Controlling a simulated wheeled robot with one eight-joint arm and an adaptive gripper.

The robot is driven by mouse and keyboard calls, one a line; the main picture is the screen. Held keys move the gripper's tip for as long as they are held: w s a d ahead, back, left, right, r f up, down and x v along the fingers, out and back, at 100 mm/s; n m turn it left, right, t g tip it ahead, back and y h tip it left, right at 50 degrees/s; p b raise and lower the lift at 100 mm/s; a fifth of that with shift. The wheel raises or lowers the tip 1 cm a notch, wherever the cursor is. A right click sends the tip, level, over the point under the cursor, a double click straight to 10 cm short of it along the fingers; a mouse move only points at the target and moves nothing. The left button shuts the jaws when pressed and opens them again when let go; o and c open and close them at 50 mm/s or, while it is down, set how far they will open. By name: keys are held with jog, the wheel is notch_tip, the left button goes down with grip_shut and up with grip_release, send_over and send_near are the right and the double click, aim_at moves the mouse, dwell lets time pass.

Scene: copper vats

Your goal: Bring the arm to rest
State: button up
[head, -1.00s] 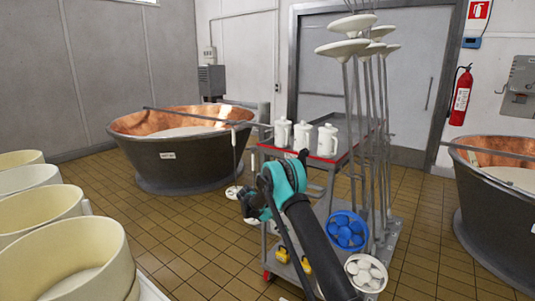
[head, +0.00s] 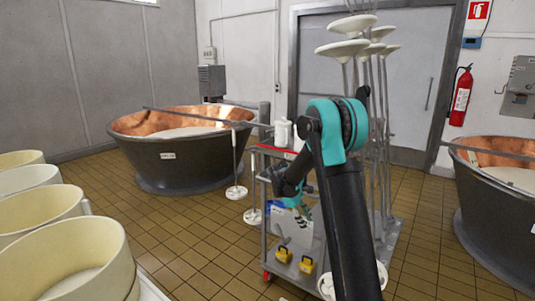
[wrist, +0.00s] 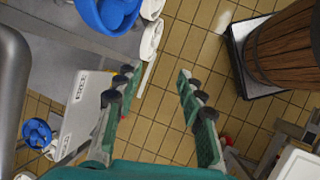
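My arm reaches up from the bottom of the head view, bends at a teal elbow joint, and hangs in front of the cart (head: 265,225). My gripper (head: 306,208) is partly hidden there, with its fingers pointing down. In the wrist view my gripper (wrist: 158,82) has its two green fingers spread well apart. Only tiled floor shows between them, so it is open and empty.
The cart carries white jugs (head: 283,132) and tall white-disc tools (head: 342,47). Copper vats stand at left (head: 180,160) and right (head: 495,210). Cream tubs (head: 65,260) fill the lower left. The wrist view shows a wooden barrel (wrist: 285,45) and a blue bowl (wrist: 108,12).

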jog(key=s+d+r+m+t+y, duration=0.1)
jog(key=s+d+r+m+y, duration=0.15)
jog(key=s, duration=0.55)
jog(key=s+d+r+m+t+y, duration=0.1)
jog(key=s+r+m, duration=0.15)
jog(key=s, duration=0.45)
jog(key=s+f+m+t+y, duration=0.2)
jog(key=s+f+m, duration=0.2)
jog(key=s, duration=1.3)
jog(key=m, duration=0.3)
jog(key=shift+s+a+t, duration=0.15)
jog(key=shift+s+t, duration=0.15)
jog(key=shift+s, duration=0.05)
